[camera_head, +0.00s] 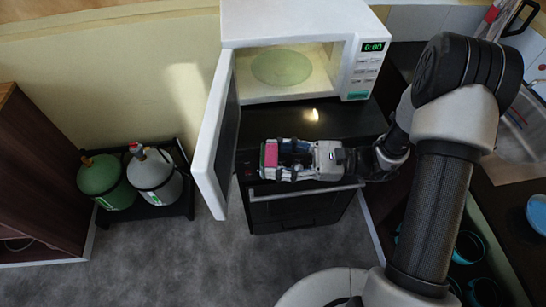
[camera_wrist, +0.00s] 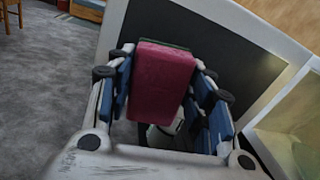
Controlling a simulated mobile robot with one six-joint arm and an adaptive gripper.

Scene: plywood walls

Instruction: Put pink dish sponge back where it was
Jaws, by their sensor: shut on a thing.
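The pink dish sponge (camera_head: 270,155) is held between the fingers of my gripper (camera_head: 283,158), in front of the open microwave. In the wrist view the sponge (camera_wrist: 161,82) is a pink-red block with a dark green edge at its far end. My gripper (camera_wrist: 163,92) is shut on it, with one finger on each side. The sponge is in the air, apart from the microwave door. Its underside is hidden.
A white microwave (camera_head: 232,28) stands open with a lit, empty turntable (camera_head: 282,68). Its door (camera_head: 212,140) swings out left of my gripper. A black counter (camera_head: 335,120) lies below. Two gas cylinders (camera_head: 104,182) stand at the left. Grey floor is clear in front.

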